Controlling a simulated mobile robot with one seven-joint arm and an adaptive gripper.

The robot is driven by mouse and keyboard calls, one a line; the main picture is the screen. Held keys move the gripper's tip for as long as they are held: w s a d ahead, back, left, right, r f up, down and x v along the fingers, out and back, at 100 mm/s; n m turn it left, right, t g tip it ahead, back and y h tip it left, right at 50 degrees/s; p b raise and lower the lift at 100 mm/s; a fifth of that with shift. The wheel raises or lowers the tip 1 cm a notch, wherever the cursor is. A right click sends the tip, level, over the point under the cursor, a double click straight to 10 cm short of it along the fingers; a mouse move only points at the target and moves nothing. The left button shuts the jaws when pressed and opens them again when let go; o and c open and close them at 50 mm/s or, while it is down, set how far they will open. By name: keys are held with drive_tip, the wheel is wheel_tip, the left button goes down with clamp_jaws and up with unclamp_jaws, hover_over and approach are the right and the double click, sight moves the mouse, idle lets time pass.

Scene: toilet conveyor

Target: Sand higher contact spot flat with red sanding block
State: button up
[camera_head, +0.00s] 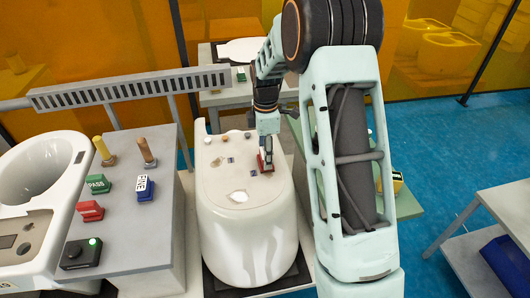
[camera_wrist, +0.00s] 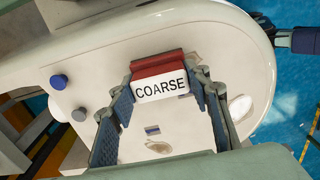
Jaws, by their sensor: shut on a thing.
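My gripper (camera_head: 265,148) is over the top of the white toilet (camera_head: 245,240). In the wrist view my gripper (camera_wrist: 166,88) is shut on the red sanding block (camera_wrist: 157,66), one finger on each side. The block has a white face marked "COARSE"; it also shows in the head view (camera_head: 265,161), at or just above the toilet surface. Whether it touches cannot be told. A pale, uneven patch (camera_wrist: 240,108) lies right of the gripper in the wrist view. Which patch is higher cannot be told.
A grey bench (camera_head: 140,235) at left holds a green "PASS" block (camera_head: 97,184), a red block (camera_head: 90,211), a blue-and-white block (camera_head: 146,188) and a black button box (camera_head: 80,253). Another white toilet (camera_head: 45,170) stands far left. Blue and grey knobs (camera_wrist: 58,82) rise from the surface.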

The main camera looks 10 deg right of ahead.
drive_tip(key=shift+s+r, duration=0.1)
drive_tip(key=shift+s, duration=1.3)
drive_tip(key=shift+s+f+b, duration=0.2)
drive_tip(key=shift+s+b, duration=0.35)
drive_tip(key=shift+s, duration=1.25)
drive_tip(key=shift+w+r+p, duration=0.1)
drive_tip(key=shift+w+p, duration=0.5)
drive_tip(key=shift+w, duration=1.5)
drive_tip(key=shift+w+p, duration=0.3)
drive_tip(key=shift+w, duration=1.15)
drive_tip(key=shift+r+p, duration=2.05)
drive_tip(key=shift+r, duration=0.85)
